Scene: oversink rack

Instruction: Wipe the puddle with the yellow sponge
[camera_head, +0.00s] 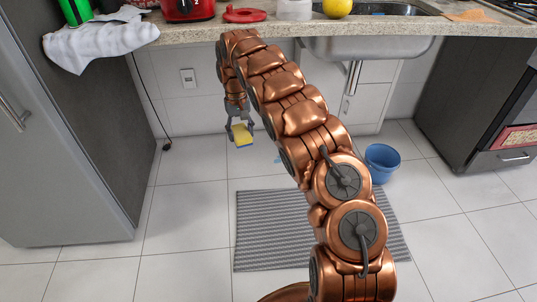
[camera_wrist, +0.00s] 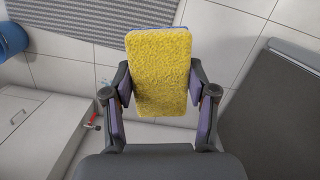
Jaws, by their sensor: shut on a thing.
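The yellow sponge (camera_wrist: 161,72) is held between the two fingers of my gripper (camera_wrist: 160,88) in the wrist view, its broad yellow face toward the camera. A blue edge shows behind its top. In the head view my gripper (camera_head: 240,127) hangs low in front of the cabinet with the sponge (camera_head: 242,136), apparently above the tiled floor; the exact height is unclear. A small pale blue patch (camera_head: 277,160) on the floor to the right, partly hidden by my arm, may be the puddle. I cannot tell its full extent.
A grey striped mat (camera_head: 275,235) lies on the floor in front of the cabinet. A blue bucket (camera_head: 382,160) stands right of my arm. The fridge (camera_head: 70,120) is at left and the oven (camera_head: 480,100) at right.

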